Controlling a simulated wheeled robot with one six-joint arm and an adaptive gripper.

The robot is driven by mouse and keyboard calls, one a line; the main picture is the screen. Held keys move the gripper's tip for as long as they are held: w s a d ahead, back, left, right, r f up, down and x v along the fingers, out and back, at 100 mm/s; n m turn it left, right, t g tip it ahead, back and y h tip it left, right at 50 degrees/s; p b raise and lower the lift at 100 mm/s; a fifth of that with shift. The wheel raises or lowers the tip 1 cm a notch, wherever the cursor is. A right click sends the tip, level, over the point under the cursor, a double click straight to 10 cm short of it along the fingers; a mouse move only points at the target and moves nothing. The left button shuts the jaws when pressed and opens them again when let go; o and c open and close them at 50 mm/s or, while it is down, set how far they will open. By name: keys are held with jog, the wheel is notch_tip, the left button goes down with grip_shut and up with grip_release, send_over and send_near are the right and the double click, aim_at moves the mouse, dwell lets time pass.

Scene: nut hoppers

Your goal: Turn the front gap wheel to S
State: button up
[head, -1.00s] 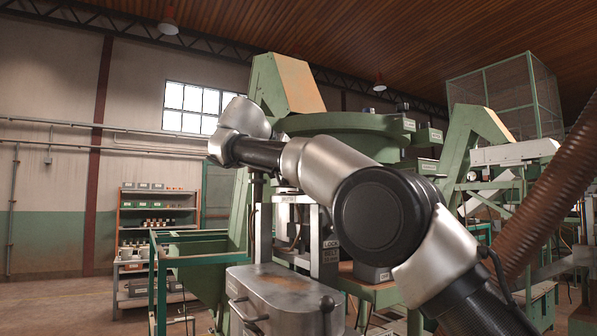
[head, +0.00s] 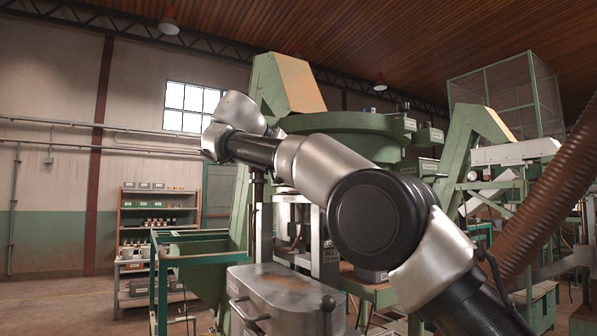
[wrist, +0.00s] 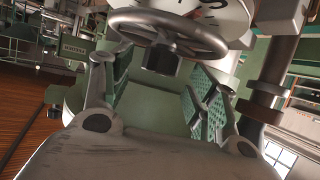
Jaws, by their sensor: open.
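A grey metal handwheel (wrist: 122,18) shows at the top of the wrist view, with spokes and a dark hub. A pale round dial (wrist: 238,12) with dark marks and a red mark sits behind it; I cannot read its letters or setting. My gripper (wrist: 160,72) is open, its green-padded fingers apart on either side of the view's middle. The wheel lies beyond the fingertips, and nothing is clearly held between them. In the head view the gripper and wheel cannot be made out; my arm covers part of the machine.
In the head view, a grey metal box (head: 285,290) stands below my arm. A green frame (head: 160,285) and stocked shelves (head: 158,218) are at left, and a brown hose (head: 555,190) hangs at right.

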jog(key=shift+v, duration=2.75)
